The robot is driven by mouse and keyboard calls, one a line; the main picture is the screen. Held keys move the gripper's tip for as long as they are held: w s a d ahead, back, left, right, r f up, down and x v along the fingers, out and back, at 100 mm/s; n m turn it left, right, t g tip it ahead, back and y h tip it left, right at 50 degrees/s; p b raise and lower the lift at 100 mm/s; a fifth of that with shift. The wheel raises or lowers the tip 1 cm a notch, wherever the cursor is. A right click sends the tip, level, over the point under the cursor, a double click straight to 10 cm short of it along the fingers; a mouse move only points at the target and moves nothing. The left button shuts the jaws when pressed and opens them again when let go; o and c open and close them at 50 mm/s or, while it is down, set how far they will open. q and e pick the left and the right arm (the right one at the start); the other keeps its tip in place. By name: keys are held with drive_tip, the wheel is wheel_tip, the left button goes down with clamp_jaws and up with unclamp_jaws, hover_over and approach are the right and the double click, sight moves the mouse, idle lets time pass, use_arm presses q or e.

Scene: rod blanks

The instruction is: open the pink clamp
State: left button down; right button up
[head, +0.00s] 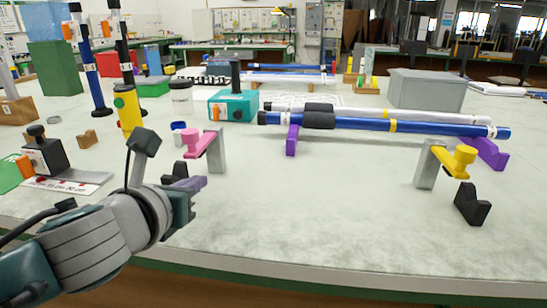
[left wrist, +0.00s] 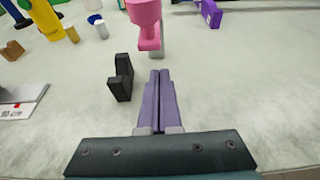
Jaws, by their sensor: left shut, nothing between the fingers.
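The pink clamp (head: 201,144) sits on a grey post (head: 217,150) at the left-middle of the table. Its arm points toward the front left, with a round knob on top. In the left wrist view the pink clamp (left wrist: 147,22) is at the top, just beyond my fingertips. My left gripper (head: 202,183) is shut and empty, in front of and a little below the clamp, apart from it in the wrist view. In that view the purple fingers (left wrist: 159,75) lie together. A black V-block (left wrist: 121,78) stands left of the fingers. My right gripper is not in view.
A yellow clamp (head: 461,160) and another black V-block (head: 472,204) stand at the right. A blue rod (head: 430,128) and a white rod rest on purple supports behind. A teal box (head: 233,106) stands behind the pink clamp. The front middle table is clear.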

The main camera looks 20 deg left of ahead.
use_arm(q)
drive_tip(key=shift+s+r+p, duration=0.1)
drive_tip(key=shift+r+p, duration=0.25)
drive_tip(key=shift+r, duration=1.15)
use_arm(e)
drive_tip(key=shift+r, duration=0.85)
